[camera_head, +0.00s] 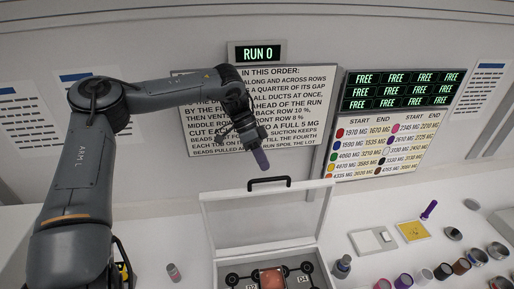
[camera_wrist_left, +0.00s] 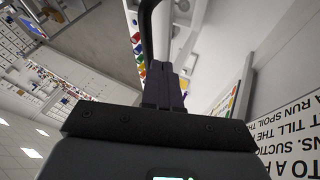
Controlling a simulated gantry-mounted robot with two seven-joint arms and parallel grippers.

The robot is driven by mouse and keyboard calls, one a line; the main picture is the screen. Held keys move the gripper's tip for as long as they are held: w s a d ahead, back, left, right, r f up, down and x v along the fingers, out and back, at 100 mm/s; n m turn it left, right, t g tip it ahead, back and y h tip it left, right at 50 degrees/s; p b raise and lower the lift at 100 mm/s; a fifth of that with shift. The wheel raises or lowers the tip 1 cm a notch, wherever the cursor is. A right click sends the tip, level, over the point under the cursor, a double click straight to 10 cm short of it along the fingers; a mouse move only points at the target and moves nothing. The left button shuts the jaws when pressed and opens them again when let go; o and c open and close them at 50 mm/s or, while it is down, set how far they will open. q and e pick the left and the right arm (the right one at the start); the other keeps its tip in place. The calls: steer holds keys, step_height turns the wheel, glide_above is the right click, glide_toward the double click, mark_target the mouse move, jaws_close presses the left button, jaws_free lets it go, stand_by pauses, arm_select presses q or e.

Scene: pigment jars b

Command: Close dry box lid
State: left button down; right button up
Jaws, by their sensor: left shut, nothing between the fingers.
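The dry box (camera_head: 219,272) sits at the bottom centre of the head view, partly cut off by the frame edge. Its clear lid (camera_head: 262,222) stands open and upright at the back, with a black handle (camera_head: 269,183) on its top edge. My left gripper (camera_head: 262,160) is shut and empty, pointing down just above and behind the handle as seen in the head view; I cannot tell whether they touch. In the left wrist view the shut fingers (camera_wrist_left: 163,88) lie beside a dark curved bar, which looks like the handle (camera_wrist_left: 147,40). My right gripper is out of view.
A reddish tub (camera_head: 271,279) and round black fittings are inside the box. A small jar (camera_head: 173,273) stands left of it. A bottle (camera_head: 342,266), a white device (camera_head: 372,241) and several pigment jars stand to the right. Sign boards (camera_head: 300,100) cover the wall behind.

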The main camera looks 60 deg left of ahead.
arm_select(q)
steer(key=shift+x, duration=1.05)
